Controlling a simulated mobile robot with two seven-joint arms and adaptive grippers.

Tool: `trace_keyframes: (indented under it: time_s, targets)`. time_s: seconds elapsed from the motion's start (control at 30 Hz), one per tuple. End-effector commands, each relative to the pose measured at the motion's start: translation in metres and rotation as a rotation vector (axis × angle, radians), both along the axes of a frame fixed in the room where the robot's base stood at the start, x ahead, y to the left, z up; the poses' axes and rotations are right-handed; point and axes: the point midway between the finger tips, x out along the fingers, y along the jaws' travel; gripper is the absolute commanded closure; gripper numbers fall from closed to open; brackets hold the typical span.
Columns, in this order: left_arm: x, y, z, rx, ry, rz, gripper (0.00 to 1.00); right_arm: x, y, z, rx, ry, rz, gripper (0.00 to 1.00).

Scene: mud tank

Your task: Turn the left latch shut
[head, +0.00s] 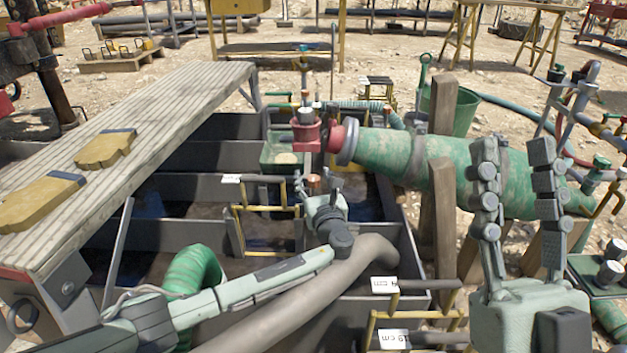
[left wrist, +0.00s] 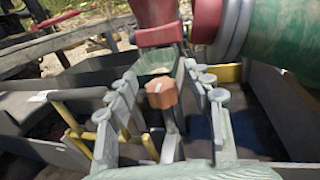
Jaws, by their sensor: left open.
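An orange six-sided knob on a grey stem (left wrist: 162,92) stands between the fingers of my left gripper (left wrist: 163,78) in the left wrist view. In the head view it shows as a small copper spot (head: 313,181). I take it to be the left latch, but its turned position is unclear. The left gripper (head: 317,184) is open around the knob, and I cannot tell whether a finger touches it. A red coupling (head: 305,132) is just beyond, joined to the thick green pipe (head: 400,155). My right gripper (head: 514,165) is open and empty, fingers up, at the right.
A grey tank (head: 215,188) with dividers and yellow rungs (head: 237,232) lies below my left arm. A ribbed plank walkway (head: 150,130) runs along its left side. Wooden posts (head: 440,210) stand beside the green pipe. A grey pipe (head: 310,300) crosses the front.

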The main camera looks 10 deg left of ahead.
Motion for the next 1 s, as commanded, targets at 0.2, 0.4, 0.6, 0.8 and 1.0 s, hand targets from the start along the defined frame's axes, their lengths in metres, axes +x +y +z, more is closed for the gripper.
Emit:
trace_keyframes:
  time_s: [0.2, 0.4, 0.6, 0.8, 1.0]
  targets:
    - [0.0, 0.0, 0.0, 0.0, 0.0, 0.0, 0.49, 0.0, 0.0, 0.0, 0.001, -0.002, 0.0, 0.6]
    - [0.0, 0.0, 0.0, 0.0, 0.0, 0.0, 0.74, 0.0, 0.0, 0.0, 0.0, -0.001, -0.001, 0.6]
    - [0.0, 0.0, 0.0, 0.0, 0.0, 0.001, 0.99, 0.0, 0.0, 0.0, 0.0, -0.001, -0.001, 0.6]
    - [0.0, 0.0, 0.001, 0.001, 0.0, -0.009, 1.0, 0.001, 0.0, 0.001, -0.003, 0.006, -0.001, 0.6]
    - [0.0, 0.002, 0.002, 0.003, 0.0, -0.072, 1.0, 0.011, 0.007, -0.007, -0.033, 0.108, 0.009, 0.6]
